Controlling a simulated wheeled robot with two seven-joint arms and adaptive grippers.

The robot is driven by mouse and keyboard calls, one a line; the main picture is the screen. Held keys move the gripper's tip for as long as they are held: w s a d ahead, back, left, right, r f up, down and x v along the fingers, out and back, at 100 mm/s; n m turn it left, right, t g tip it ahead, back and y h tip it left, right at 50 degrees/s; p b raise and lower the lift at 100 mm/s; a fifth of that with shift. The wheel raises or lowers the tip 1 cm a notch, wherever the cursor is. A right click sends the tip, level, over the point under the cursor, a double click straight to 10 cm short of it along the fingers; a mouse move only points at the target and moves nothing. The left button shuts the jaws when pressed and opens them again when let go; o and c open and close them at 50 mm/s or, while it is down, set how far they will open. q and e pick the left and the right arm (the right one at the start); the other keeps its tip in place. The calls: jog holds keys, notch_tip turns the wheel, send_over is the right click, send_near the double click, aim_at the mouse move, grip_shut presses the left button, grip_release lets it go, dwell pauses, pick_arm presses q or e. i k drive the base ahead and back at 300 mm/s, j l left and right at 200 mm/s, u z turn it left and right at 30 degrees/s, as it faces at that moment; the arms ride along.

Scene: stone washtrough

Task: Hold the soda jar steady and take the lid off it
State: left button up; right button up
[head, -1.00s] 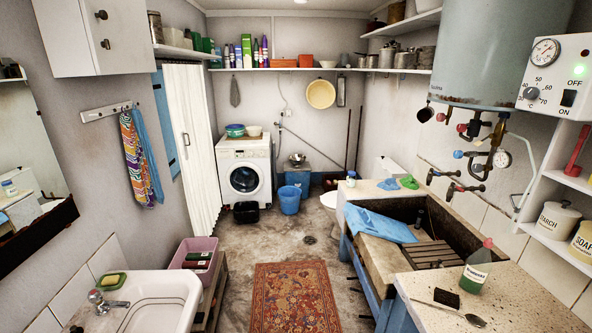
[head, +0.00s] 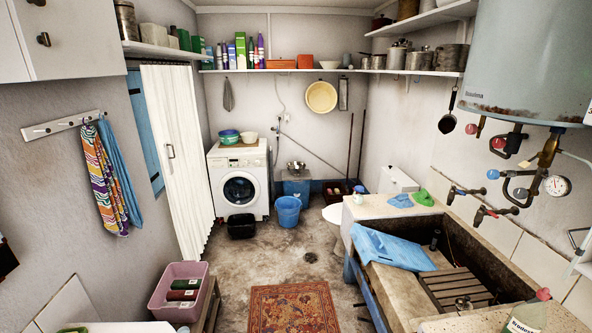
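A small pale jar with a bluish lid (head: 358,195) stands on the far left corner of the stone washtrough's ledge (head: 378,212). It may be the soda jar, but it is too small for me to read any label. The lid appears to be on it. Neither of my grippers shows in the head view, and nothing is seen touching the jar.
A blue cloth (head: 392,248) drapes over the trough's front edge, beside a slatted wooden board (head: 455,288). Blue and green cloths (head: 423,197) lie on the ledge. A bottle (head: 528,317) stands at the near right.

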aim_at(358, 197)
jog(key=i, duration=0.8)
jog(key=i+j+z, duration=0.15)
jog(key=i+z, duration=0.2)
jog(key=i, duration=0.2)
jog(key=i+j+z, duration=0.35)
jog(key=i, duration=0.15)
jog(key=i+j+z, duration=0.6)
jog(key=i+j, duration=0.2)
jog(key=j, duration=0.2)
jog(key=i+j+z, duration=0.1)
jog(key=j, duration=0.25)
jog(key=i+j+z, duration=0.1)
jog(key=i+j, duration=0.2)
jog(key=k, duration=0.1)
